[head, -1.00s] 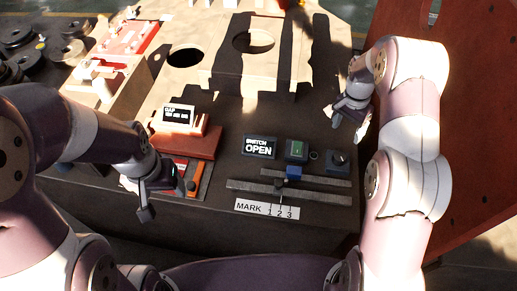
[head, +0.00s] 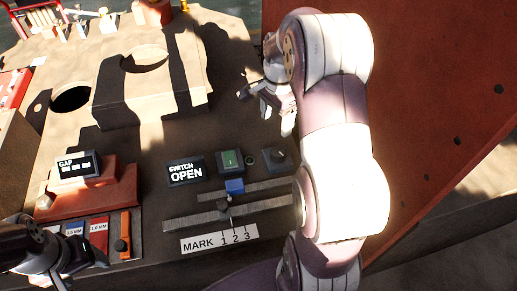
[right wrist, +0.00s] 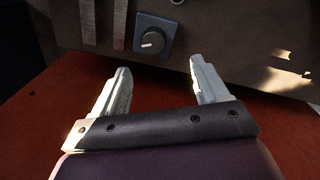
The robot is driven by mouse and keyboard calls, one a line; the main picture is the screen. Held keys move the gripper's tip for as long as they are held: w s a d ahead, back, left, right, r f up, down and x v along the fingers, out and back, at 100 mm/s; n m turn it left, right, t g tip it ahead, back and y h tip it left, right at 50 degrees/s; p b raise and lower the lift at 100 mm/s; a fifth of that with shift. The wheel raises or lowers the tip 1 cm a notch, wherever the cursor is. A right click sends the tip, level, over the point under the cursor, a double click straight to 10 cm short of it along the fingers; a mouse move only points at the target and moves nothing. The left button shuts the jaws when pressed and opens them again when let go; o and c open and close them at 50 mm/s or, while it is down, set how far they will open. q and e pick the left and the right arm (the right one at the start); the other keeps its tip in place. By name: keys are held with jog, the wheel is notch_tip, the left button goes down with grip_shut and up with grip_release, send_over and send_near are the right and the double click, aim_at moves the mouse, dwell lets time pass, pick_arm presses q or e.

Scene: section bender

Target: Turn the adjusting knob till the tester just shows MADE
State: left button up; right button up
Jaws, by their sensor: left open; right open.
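A dark box with a round knob (head: 277,157) stands on the bench right of the tester. In the right wrist view the knob (right wrist: 152,42) has a white pointer line and lies beyond my open fingertips, nearly centred between them. The tester display (head: 186,172) reads SWITCH OPEN. My right gripper (head: 266,108) is open and empty behind the knob box, apart from it; it also shows in the right wrist view (right wrist: 159,66). My left gripper (head: 58,272) is open at the lower left, partly cut off by the frame edge.
A green-faced box (head: 230,160) stands between tester and knob. A blue block (head: 235,186) and metal bars (head: 190,220) lie in front, with a MARK scale (head: 219,239). A GAP display (head: 78,165) sits on a red base at left. A red panel (head: 430,100) rises at right.

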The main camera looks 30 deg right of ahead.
send_over(278, 151)
jog(key=f, duration=0.3)
jog(key=s+f, duration=0.1)
jog(key=f, duration=0.1)
jog(key=shift+d+f, duration=0.15)
jog(key=shift+f, duration=0.2)
jog(key=f, duration=0.2)
jog(key=w+f+b, duration=0.1)
jog(key=f, duration=0.2)
jog(key=shift+w, duration=0.1)
pick_arm(q)
jog(key=shift+s+d+f, duration=0.15)
jog(key=shift+s+d, duration=0.1)
jog(key=shift+s, duration=0.4)
pick_arm(e)
jog(key=shift+f, duration=0.4)
jog(key=c, duration=1.1)
jog(key=shift+o, duration=0.2)
jog(key=shift+r+n+p, duration=0.4)
jog(key=shift+n+p, duration=0.1)
jog(key=shift+p, duration=0.5)
jog(key=shift+f+n, duration=0.15)
jog(key=shift+n, duration=0.15)
pick_arm(q)
jog(key=shift+r, duration=0.95)
pick_arm(e)
jog(key=shift+f, duration=0.2)
